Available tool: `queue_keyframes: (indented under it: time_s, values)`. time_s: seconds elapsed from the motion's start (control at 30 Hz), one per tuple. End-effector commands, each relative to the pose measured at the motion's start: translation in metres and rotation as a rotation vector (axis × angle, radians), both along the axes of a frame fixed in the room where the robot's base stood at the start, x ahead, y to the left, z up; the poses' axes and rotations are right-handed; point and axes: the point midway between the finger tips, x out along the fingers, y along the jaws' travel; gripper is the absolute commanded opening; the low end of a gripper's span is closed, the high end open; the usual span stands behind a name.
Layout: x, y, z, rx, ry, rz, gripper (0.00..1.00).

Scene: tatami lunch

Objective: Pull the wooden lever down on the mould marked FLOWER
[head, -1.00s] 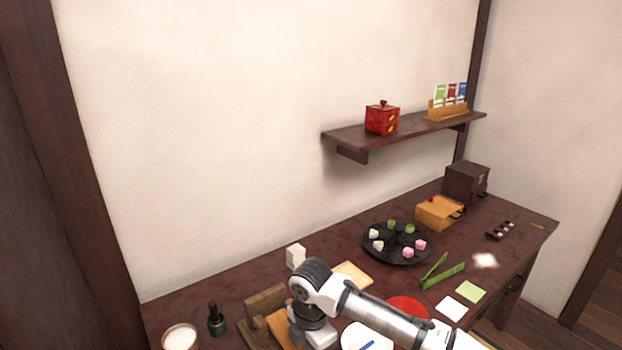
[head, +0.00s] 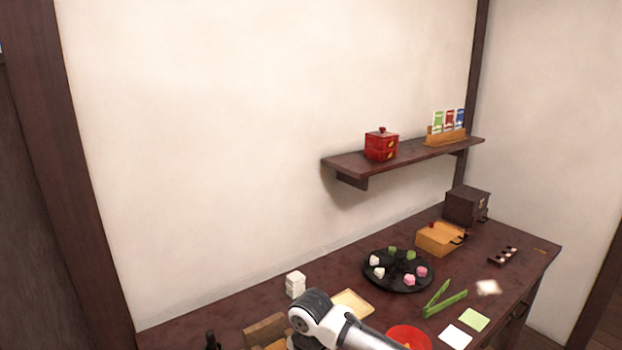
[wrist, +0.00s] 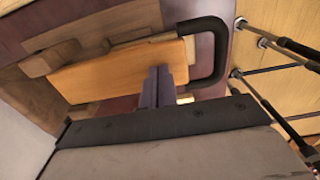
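In the head view, part of a brown wooden block press (head: 265,327) shows at the bottom edge, left of my arm. My arm and the frame edge hide the rest of it. In the wrist view, a wooden frame holds a lighter orange wooden bar (wrist: 105,76), which runs across toward my fingers. I cannot tell whether this bar is the lever, and no FLOWER marking is readable. My gripper (wrist: 158,72) shows in the wrist view with its two narrow fingers close together, overlapping the bar's right end. Whether they touch it is unclear. The head view does not show the fingers.
A black curved handle (wrist: 212,50) is right of my fingers. A white stacked block (head: 295,285), a round black tray (head: 398,284) with sweets, green tongs (head: 440,300) and a red dish (head: 408,335) stand on the table. A shelf (head: 350,163) is on the wall above.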

Motion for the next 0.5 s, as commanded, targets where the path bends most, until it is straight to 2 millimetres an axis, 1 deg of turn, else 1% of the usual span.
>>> queue_keyframes:
  time_s: [0.03,0.33,0.5]
  values:
    - [-0.001,0.0,-0.003,0.0,0.004,0.001,0.0]
    - [-0.001,0.0,-0.002,-0.001,0.004,0.001,0.0]
    - [-0.001,0.001,0.01,0.0,0.004,0.001,0.0]
